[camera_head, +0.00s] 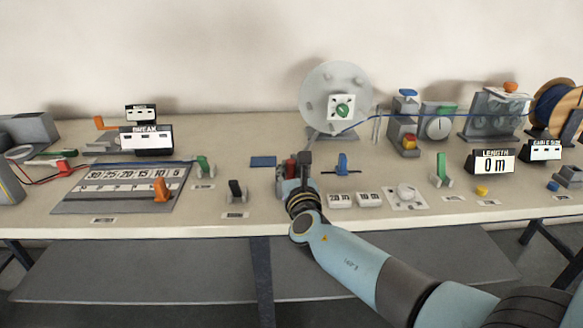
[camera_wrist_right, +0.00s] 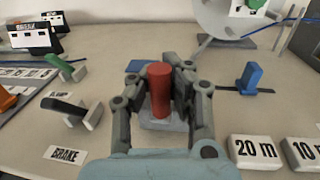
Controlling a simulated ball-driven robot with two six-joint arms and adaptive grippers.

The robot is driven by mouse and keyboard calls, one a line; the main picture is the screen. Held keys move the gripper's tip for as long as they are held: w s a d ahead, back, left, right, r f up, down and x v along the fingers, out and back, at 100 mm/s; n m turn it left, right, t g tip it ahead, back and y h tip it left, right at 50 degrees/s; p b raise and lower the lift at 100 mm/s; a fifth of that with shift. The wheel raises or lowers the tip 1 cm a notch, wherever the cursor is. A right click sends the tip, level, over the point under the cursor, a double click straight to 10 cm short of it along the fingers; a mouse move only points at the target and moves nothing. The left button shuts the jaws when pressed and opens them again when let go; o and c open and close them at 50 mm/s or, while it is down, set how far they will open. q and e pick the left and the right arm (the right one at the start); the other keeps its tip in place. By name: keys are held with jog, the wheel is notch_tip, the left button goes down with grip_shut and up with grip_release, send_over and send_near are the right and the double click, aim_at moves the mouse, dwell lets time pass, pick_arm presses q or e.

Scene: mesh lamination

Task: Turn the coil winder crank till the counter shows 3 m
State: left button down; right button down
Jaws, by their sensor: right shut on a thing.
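The length counter (camera_head: 490,162) stands at the right of the bench and reads 0 m. The coil winder disc (camera_head: 322,88) is grey and round, with a green knob in a white plate at its centre; its edge shows in the right wrist view (camera_wrist_right: 222,18). My right gripper (camera_head: 297,168) is at the front middle of the bench, shut on an upright red handle. In the right wrist view the red handle (camera_wrist_right: 160,90) stands between the two fingers (camera_wrist_right: 161,76) on a grey base. I cannot tell how this handle connects to the winder. My left gripper is not in view.
A black brake lever (camera_head: 236,190) stands left of my gripper, and a blue lever (camera_head: 343,164) stands right of it. White 20 m and 10 m blocks (camera_wrist_right: 256,150) lie close to the right. A blue wire (camera_head: 430,112) runs from the disc towards a wooden spool (camera_head: 556,92).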

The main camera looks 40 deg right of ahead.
jog(key=shift+w+a+f+m+g+h, duration=0.1)
jog(key=shift+a+f+m+g+h, duration=0.25)
jog(key=shift+m+h, duration=0.35)
jog(key=shift+w+a+m+g+h+b, duration=0.2)
jog(key=shift+m+g+h+b, duration=0.15)
jog(key=shift+g+h+b, duration=0.15)
jog(key=shift+w+a+m+g+h+b, duration=0.15)
jog(key=shift+m+g+h+b, duration=0.15)
jog(key=shift+h, duration=0.3)
jog(key=m+g+h+b, duration=0.1)
jog(key=b, duration=0.1)
jog(key=w+m+g+h+b, duration=0.1)
jog(key=m+g+h+b, duration=0.1)
jog(key=a+m+g+h+b, duration=0.1)
jog(key=g+b, duration=0.1)
jog(key=shift+w+f, duration=0.15)
jog(key=shift+w, duration=0.05)
jog(key=shift+w+r+m+g+h+b, duration=0.15)
jog(key=shift+m+g+h+b, duration=0.15)
jog(key=shift+m+g+b, duration=0.3)
jog(key=shift+w+r+m+g+h+b, duration=0.1)
jog(key=shift+m+g+h+b, duration=0.2)
jog(key=shift+b, duration=0.45)
jog(key=c, duration=1.2)
grip_release()
jog(key=shift+a+r, duration=0.1)
jog(key=shift+r, duration=0.05)
jog(key=shift+o, duration=0.2)
jog(key=shift+r, duration=0.1)
notch_tip(320, 180, up, 10)
